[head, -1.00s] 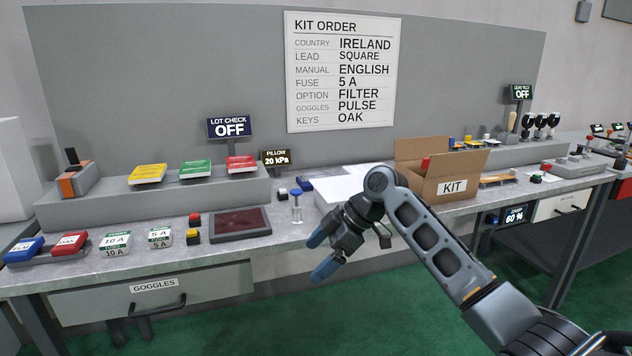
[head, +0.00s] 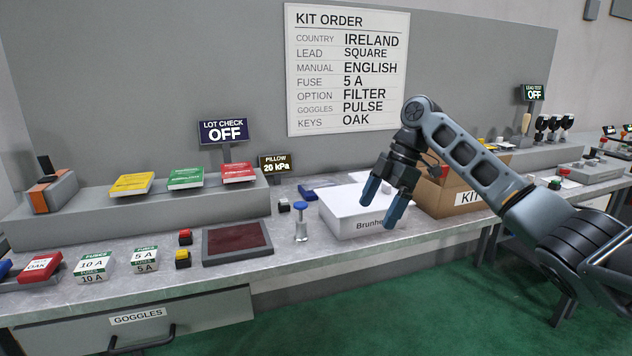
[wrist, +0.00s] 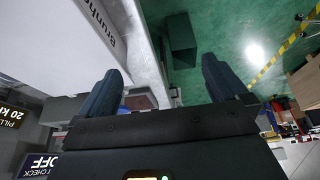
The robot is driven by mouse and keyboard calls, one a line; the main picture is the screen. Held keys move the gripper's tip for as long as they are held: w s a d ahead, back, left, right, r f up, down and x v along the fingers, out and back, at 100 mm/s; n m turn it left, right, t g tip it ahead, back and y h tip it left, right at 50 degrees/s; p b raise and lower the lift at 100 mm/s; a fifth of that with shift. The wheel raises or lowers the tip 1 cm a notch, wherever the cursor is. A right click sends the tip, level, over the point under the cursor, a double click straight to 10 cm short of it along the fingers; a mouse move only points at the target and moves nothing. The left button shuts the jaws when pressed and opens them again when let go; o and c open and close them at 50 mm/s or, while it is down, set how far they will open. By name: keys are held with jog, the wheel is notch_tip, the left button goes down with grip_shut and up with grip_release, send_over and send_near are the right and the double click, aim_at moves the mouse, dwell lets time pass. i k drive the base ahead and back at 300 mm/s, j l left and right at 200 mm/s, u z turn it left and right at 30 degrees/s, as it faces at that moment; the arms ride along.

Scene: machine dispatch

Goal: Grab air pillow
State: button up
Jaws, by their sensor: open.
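I cannot make out an air pillow in either view. A small black display reading PILLOW 20 kPa (head: 275,163) stands on the bench, near a clear post with a blue top (head: 301,222) and a flat blue item (head: 309,190). My gripper (head: 384,204) is open and empty, fingers pointing down, in front of the white box marked Brunh... (head: 345,212). In the wrist view my two fingers (wrist: 160,75) are spread apart with nothing between them. The box (wrist: 75,40) is at the upper left there.
The cardboard KIT box (head: 440,198) stands right of my gripper, partly behind my arm. A dark red pad (head: 237,241), fuse cards (head: 95,265) and yellow, green and red booklets (head: 186,178) lie to the left. Green floor (head: 400,300) is open in front of the bench.

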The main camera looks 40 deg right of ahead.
aim_at(311, 184)
jog(key=i+l, duration=0.2)
jog(key=i, duration=0.15)
jog(key=i+l, duration=0.15)
jog(key=i, duration=0.25)
jog(key=i+l, duration=0.2)
jog(key=i, duration=0.15)
